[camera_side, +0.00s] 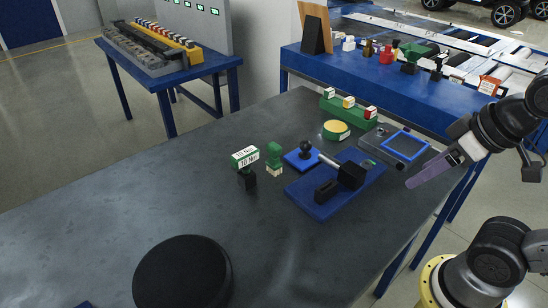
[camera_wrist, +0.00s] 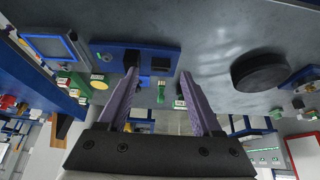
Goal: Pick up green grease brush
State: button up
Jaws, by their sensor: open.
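The green grease brush (camera_side: 275,153) stands on the dark table, with its pale bristle end down. It is left of the blue board in the side view. In the wrist view a small green piece that looks like the brush (camera_wrist: 161,94) shows between my fingers, some way off. My gripper (camera_side: 410,184) is at the right of the side view, above the table's right edge, far from the brush. Its two purple fingers (camera_wrist: 158,74) are spread apart in the wrist view, with nothing held.
A green block labelled 10 Nm (camera_side: 245,158) on a black base stands close left of the brush. A blue board (camera_side: 318,207) with a black-handled tool lies right of it. A blue-framed tablet (camera_side: 402,146) and a black disc (camera_side: 182,273) lie on the table.

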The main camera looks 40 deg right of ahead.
jog(key=shift+o, duration=1.2)
